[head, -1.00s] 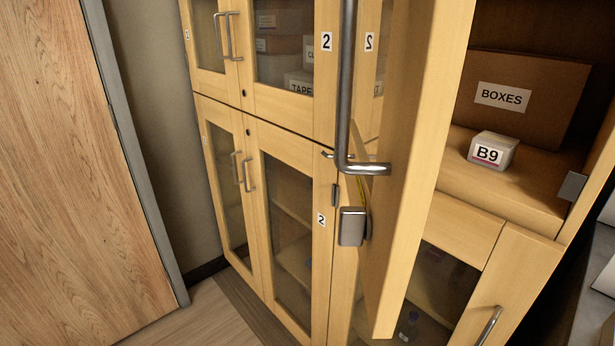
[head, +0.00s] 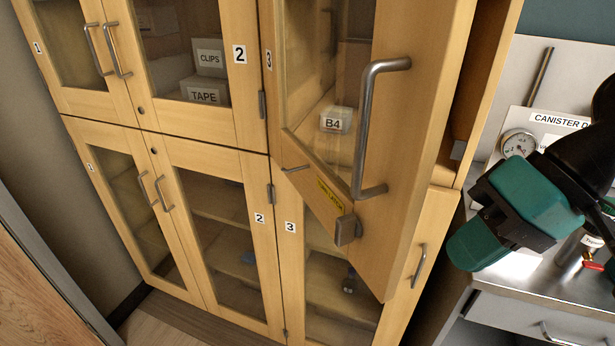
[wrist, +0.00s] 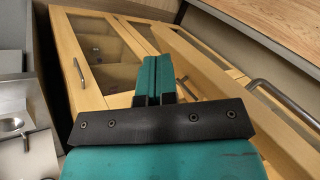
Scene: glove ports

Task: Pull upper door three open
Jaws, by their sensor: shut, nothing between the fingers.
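Upper door three (head: 410,215) is a wooden door with a glass pane and a yellow strip label. It stands partly open, swung out from the cabinet, with its free edge toward me. Its grey bar handle (head: 368,130) is clear of my gripper. A latch block (head: 346,230) sits at the door's lower corner. My gripper (head: 503,222), teal and black, is right of the door in the head view, apart from it. In the wrist view its teal fingers (wrist: 153,78) are together with nothing between them.
A small B4 box (head: 335,120) shows through the glass. Upper door two (head: 200,110) and the lower doors (head: 215,210) are shut. Right of the cabinet is a steel counter (head: 540,285) with a gauge (head: 518,144) and a red valve (head: 592,264). A little floor shows at lower left.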

